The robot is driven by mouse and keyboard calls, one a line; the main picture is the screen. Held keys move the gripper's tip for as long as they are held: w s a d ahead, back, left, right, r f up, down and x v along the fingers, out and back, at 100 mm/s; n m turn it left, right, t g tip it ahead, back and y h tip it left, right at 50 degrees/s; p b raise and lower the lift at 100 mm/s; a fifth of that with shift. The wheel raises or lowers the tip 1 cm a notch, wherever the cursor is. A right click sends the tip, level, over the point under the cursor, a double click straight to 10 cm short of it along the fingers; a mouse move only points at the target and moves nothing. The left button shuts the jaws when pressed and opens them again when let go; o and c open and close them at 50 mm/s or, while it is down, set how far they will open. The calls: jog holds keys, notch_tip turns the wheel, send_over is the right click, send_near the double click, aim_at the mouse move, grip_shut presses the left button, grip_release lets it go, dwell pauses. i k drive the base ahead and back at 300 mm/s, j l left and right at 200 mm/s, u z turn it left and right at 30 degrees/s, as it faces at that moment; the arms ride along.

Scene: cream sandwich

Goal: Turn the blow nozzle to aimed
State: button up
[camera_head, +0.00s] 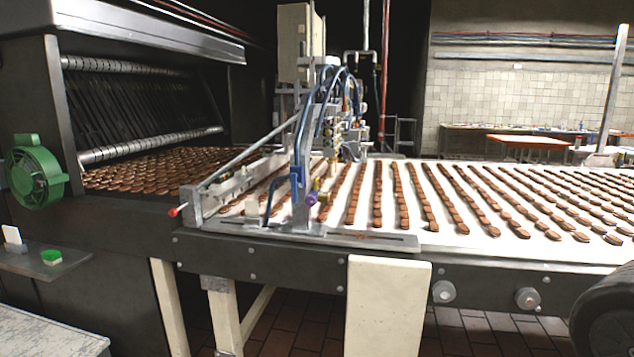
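No part is clearly marked as the blow nozzle. A small blue fitting (297,176) stands on the near side rail of the conveyor, with blue hoses rising from it. A purple knob (311,198) sits just to its right and below. Either may belong to the nozzle, and I cannot tell which way it is aimed. My gripper is not in view. A dark rounded shape at the lower right edge may be part of my arm, well apart from the fitting.
Rows of brown biscuits (377,196) lie on the white belt (455,240). A red-tipped lever (175,211) sticks out at the rail's left end. A green blower (35,172) is at far left, above a small shelf (40,262). The floor before the conveyor shows clear.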

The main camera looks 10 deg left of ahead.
aim_at(316, 184)
jog(key=i+u, duration=0.1)
jog(key=u, duration=0.7)
jog(key=i+l+u, duration=0.3)
jog(key=u, duration=0.15)
jog(key=i+l+u, duration=0.25)
jog(key=l+u, duration=0.15)
jog(key=l, duration=0.2)
jog(key=i+l, duration=0.15)
jog(key=l, duration=0.15)
jog(key=i+l, duration=0.1)
jog(key=l, duration=0.2)
jog(key=i+l+u, duration=0.1)
jog(key=l, duration=0.2)
